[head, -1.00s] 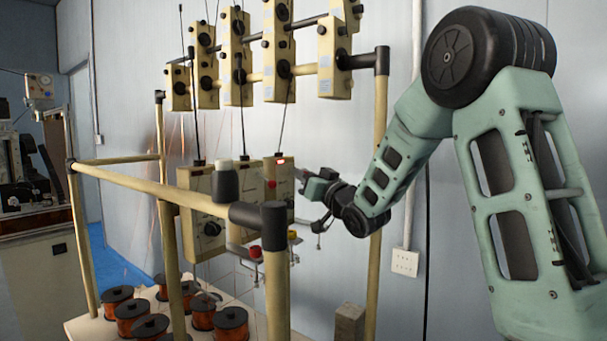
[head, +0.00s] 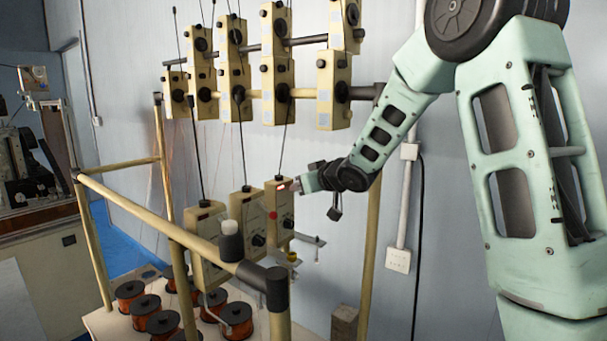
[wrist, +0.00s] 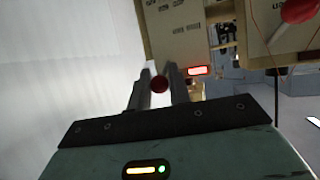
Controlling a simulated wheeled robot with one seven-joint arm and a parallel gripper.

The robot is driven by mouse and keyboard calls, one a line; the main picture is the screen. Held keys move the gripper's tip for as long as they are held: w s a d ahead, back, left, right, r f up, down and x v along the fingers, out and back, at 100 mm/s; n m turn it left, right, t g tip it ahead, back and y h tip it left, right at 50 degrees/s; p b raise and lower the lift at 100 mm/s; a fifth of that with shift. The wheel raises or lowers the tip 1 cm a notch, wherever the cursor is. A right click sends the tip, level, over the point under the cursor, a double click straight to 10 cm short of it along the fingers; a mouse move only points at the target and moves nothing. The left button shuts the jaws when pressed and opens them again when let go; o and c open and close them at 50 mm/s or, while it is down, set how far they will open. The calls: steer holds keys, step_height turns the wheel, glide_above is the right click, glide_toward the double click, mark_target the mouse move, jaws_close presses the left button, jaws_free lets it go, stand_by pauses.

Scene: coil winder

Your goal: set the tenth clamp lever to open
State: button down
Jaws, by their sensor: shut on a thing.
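My gripper (head: 294,186) is at the top right of the rightmost cream tensioner box (head: 281,222) in the lower row. In the wrist view, its two fingers (wrist: 157,88) are closed around a small dark red round knob (wrist: 159,84). I take this knob to be the end of the clamp lever; its shaft and pivot are hidden. A lit red and white strip (wrist: 197,71) shows just right of the fingers. The box face (wrist: 176,30) with printed marks is beyond them. The lever's exact angle cannot be told.
A cream tube rail (head: 160,220) with a black-capped post (head: 277,290) stands in front of the boxes. More tensioner boxes (head: 335,92) hang above. Copper spools (head: 235,318) stand on the base below. A pale wall (head: 455,260) is behind.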

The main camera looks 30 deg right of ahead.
steer(key=shift+w+r+g+p, duration=0.15)
steer(key=shift+g+p, duration=0.15)
steer(key=shift+p, duration=0.15)
steer(key=c, duration=1.3)
jaws_free()
steer(key=shift+a, duration=0.1)
steer(key=v, duration=1.7)
steer(key=shift+s, duration=0.25)
